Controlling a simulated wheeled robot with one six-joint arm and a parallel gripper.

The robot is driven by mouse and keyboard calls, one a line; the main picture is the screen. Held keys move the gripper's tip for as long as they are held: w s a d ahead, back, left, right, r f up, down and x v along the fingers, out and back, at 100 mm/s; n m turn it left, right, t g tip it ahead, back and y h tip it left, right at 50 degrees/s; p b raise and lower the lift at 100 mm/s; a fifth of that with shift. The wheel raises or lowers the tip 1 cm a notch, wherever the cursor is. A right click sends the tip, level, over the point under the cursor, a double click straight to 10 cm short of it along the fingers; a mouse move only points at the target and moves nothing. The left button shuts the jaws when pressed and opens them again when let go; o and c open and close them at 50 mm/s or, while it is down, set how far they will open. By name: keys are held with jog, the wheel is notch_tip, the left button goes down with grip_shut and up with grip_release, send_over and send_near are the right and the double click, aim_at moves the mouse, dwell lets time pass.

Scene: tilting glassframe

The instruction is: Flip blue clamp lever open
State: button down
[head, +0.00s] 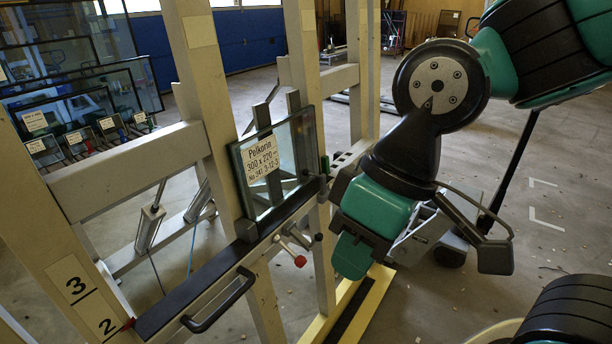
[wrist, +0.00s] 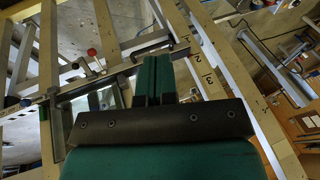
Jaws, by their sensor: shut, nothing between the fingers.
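My gripper (head: 352,258) points down in front of the frame, to the right of the clamp levers. Its green fingers (wrist: 154,65) are together in the wrist view, with nothing between them. A lever with a red knob (head: 300,261) sticks out below the glass pane. A small dark knob (head: 318,237) shows just above and right of it. In the wrist view the red knob (wrist: 91,51) and a small bluish knob (wrist: 75,66) lie left of the fingers, apart from them. I cannot tell for sure which knob is the blue clamp lever.
A labelled glass pane (head: 275,165) stands on the black ledge (head: 200,285) of the tilting frame. A black handle (head: 220,305) juts out at lower left. Upright beams stand close to my gripper. Open floor (head: 530,190) lies to the right.

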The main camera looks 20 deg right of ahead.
dwell(0.3)
jog(key=w+d+f+t+h+b, duration=0.1)
jog(key=w+h, duration=0.4)
jog(key=w, duration=0.6)
jog(key=w+d+f+n+t+h+b, duration=0.1)
jog(key=w+d+f+h, duration=0.3)
jog(key=w, duration=0.7)
jog(key=w+d+f+t+h+b, duration=0.1)
jog(key=w+d+f+h+b, duration=0.2)
jog(key=w, duration=0.8)
jog(key=shift+w+d+f+n+t+h, duration=0.25)
jog(key=shift+f+n+t+h, duration=0.15)
jog(key=shift+f+h, duration=1)
jog(key=p+x, duration=0.1)
jog(key=x, duration=1.2)
jog(key=shift+w+d, duration=0.25)
jog(key=shift+d, duration=0.1)
jog(key=shift+a+f, duration=0.1)
jog(key=shift+f, duration=0.15)
